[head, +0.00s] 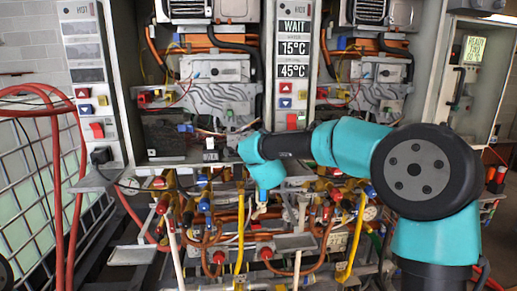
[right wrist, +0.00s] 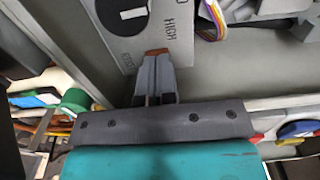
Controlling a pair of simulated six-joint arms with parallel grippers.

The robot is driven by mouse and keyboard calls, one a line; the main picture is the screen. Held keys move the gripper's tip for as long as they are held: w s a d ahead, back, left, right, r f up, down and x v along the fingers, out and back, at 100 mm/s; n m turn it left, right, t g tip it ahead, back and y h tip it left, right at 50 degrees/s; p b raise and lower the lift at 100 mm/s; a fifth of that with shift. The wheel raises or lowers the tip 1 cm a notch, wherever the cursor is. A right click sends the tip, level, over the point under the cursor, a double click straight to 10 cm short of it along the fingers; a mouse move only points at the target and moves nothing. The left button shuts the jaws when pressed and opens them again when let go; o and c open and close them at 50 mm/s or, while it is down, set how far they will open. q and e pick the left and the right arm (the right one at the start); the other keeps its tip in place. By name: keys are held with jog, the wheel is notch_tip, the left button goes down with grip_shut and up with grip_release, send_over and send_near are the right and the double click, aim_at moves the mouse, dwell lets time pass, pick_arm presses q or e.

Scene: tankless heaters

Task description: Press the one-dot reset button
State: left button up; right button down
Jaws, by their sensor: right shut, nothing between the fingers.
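My right gripper (right wrist: 155,75) is shut and empty in the right wrist view. Its fingertips point at a grey panel (right wrist: 148,22) with a dial (right wrist: 122,14) and the word HIGH. A small reddish-brown patch (right wrist: 157,51) shows right at the tips; I cannot tell whether it is a button or whether they touch. Dot marks are too small to read, so I cannot pick out the one-dot reset button. My left gripper is out of view.
The middle panel has a WAIT display (head: 294,26), a red button (head: 285,87), a blue button (head: 285,103) and a red switch (head: 292,122). The left panel has a similar red switch (head: 97,130). Pipes and valves crowd below the heaters. A red hose (head: 57,190) hangs at left.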

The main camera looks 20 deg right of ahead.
jog(key=shift+w+d+r, duration=0.1)
jog(key=shift+w+d, duration=0.2)
jog(key=shift+w, duration=0.3)
jog(key=shift+s+a, duration=0.15)
jog(key=v, duration=1.4)
